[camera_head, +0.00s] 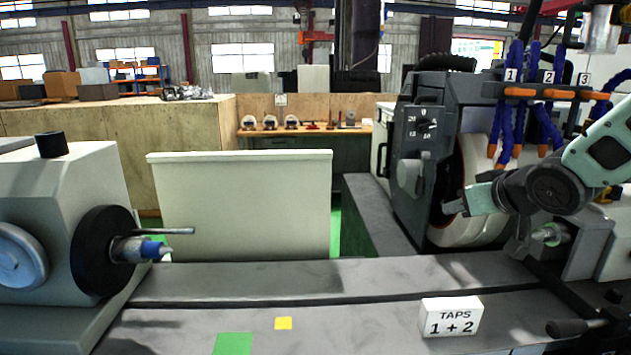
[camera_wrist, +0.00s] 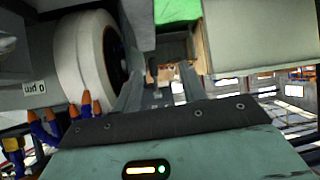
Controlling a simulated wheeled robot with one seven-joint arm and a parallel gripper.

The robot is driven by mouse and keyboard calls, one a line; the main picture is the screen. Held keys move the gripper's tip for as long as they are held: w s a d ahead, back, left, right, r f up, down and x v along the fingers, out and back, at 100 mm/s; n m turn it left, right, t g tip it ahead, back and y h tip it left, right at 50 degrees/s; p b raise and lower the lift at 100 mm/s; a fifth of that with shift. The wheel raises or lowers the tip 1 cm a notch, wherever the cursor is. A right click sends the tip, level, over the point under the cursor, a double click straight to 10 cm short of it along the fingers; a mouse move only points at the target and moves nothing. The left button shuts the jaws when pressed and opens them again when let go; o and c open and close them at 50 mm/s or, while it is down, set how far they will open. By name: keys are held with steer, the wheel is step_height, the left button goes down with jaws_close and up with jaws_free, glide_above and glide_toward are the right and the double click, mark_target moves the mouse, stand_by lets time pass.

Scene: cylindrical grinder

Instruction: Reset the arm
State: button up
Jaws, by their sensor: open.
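My gripper (camera_head: 454,207) is at the right in the head view, in front of the grinding wheel (camera_head: 478,165), pointing left. Its fingers look small there, and any gap to the wheel is hard to judge. In the wrist view my gripper (camera_wrist: 160,77) shows two grey fingers spread apart with nothing held between them. The wheel also shows in the wrist view (camera_wrist: 82,58), left of the fingers. My arm reaches in from the right edge of the head view.
Blue and orange coolant hoses (camera_head: 503,115) hang above the wheel. A workhead with a chuck (camera_head: 100,250) stands at the left, a tailstock (camera_head: 590,245) at the right. A "TAPS 1 + 2" sign (camera_head: 450,317) sits on the grey machine bed (camera_head: 300,285), whose middle is mostly clear.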

steer(key=s+a+f+n+g, duration=0.2)
steer(key=s+a+f+g, duration=0.25)
steer(key=s+a, duration=0.45)
steer(key=s+a+f+n+g, duration=0.1)
steer(key=s+a+g, duration=0.1)
steer(key=s, duration=0.5)
steer(key=s+a+f+n+g, duration=0.1)
steer(key=s+a+f+g, duration=0.1)
steer(key=s, duration=0.6)
steer(key=s+a+f+n+g+h, duration=0.1)
steer(key=s+a+g, duration=0.1)
steer(key=s, duration=0.5)
steer(key=shift+s+a+f+n, duration=0.25)
steer(key=shift+s+f+n, duration=0.05)
steer(key=shift+s+f, duration=0.1)
